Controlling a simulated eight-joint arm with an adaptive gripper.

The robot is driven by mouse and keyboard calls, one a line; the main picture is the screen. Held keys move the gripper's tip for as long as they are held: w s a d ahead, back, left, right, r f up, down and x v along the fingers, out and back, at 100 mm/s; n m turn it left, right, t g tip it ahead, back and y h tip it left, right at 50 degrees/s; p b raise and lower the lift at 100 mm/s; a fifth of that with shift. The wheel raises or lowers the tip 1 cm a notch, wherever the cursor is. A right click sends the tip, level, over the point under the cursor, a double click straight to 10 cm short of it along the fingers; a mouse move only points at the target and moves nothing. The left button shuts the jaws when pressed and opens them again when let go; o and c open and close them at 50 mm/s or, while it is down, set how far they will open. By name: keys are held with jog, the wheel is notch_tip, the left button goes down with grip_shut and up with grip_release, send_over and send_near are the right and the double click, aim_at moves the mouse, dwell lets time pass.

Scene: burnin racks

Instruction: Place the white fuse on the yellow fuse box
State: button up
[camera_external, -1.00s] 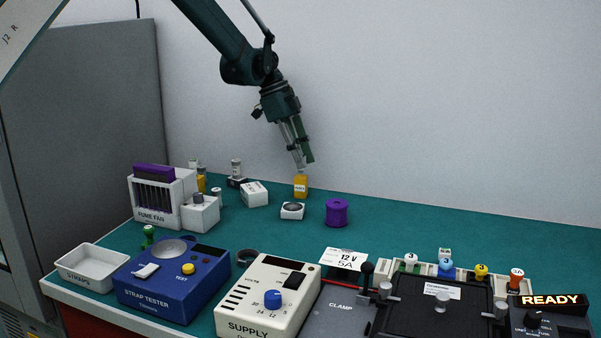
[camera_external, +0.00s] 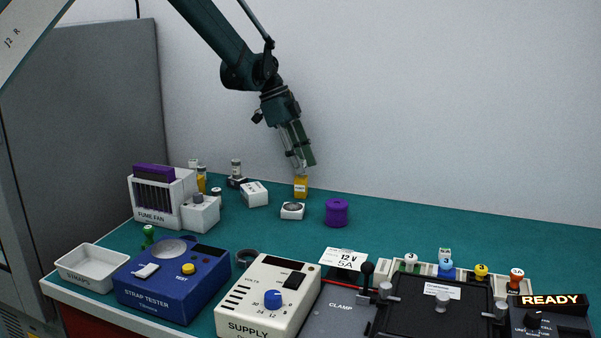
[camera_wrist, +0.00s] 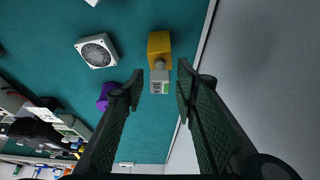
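The yellow fuse box (camera_external: 301,187) stands near the back edge of the green bench, below my gripper (camera_external: 304,166). In the wrist view, the yellow fuse box (camera_wrist: 158,45) is ahead of the fingertips. The white fuse (camera_wrist: 159,82), with dark lettering, lines up with the box between the fingers. It appears to meet the box through a short neck, but I cannot be sure they touch. My gripper (camera_wrist: 157,82) is open, with a gap on each side of the fuse. The fuse is hard to make out in the external view.
A purple spool (camera_external: 336,212) and a small white fan block (camera_external: 292,211) stand in front of the box. A white box (camera_external: 254,194) is to the left. The fume fan (camera_external: 153,197) is further left. The bench to the right of the spool is clear.

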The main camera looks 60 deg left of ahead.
jog(key=shift+r, duration=0.2)
jog(key=v, duration=1.2)
dwell(0.5)
jog(key=shift+d, duration=0.15)
